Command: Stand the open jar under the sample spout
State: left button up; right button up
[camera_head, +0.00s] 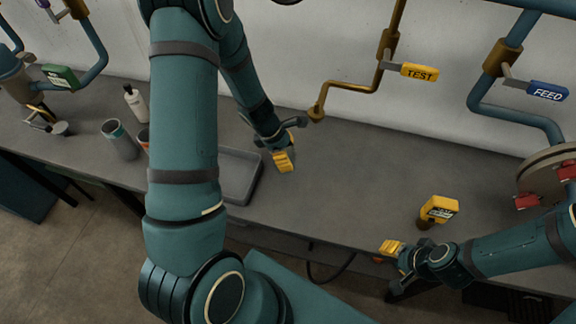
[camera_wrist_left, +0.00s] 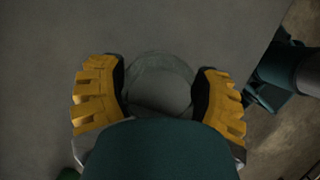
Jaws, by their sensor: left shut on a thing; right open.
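My left gripper (camera_wrist_left: 162,95) is shut around a round, greyish open jar (camera_wrist_left: 160,72), seen from above in the left wrist view, with a finger on each side. In the head view the left gripper (camera_head: 283,160) is over the bench, and the jar is mostly hidden there. The brass sample spout (camera_head: 316,113) ends a thin pipe by the yellow TEST handle (camera_head: 419,72). The left gripper is below and left of it in the picture. My right gripper (camera_head: 395,250) is open and empty near the bench's front edge.
A grey tray (camera_head: 252,188) lies left of the left gripper. A yellow-topped device (camera_head: 438,209) stands near the right gripper. A grey cup (camera_head: 119,140) and a white bottle (camera_head: 136,104) stand at the left. The middle of the bench (camera_head: 355,185) is clear.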

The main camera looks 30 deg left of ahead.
pick_arm(q)
jog(key=shift+f+b, duration=0.7)
jog(key=shift+f, duration=1.7)
jog(key=shift+f, duration=0.15)
jog(key=o, duration=1.3)
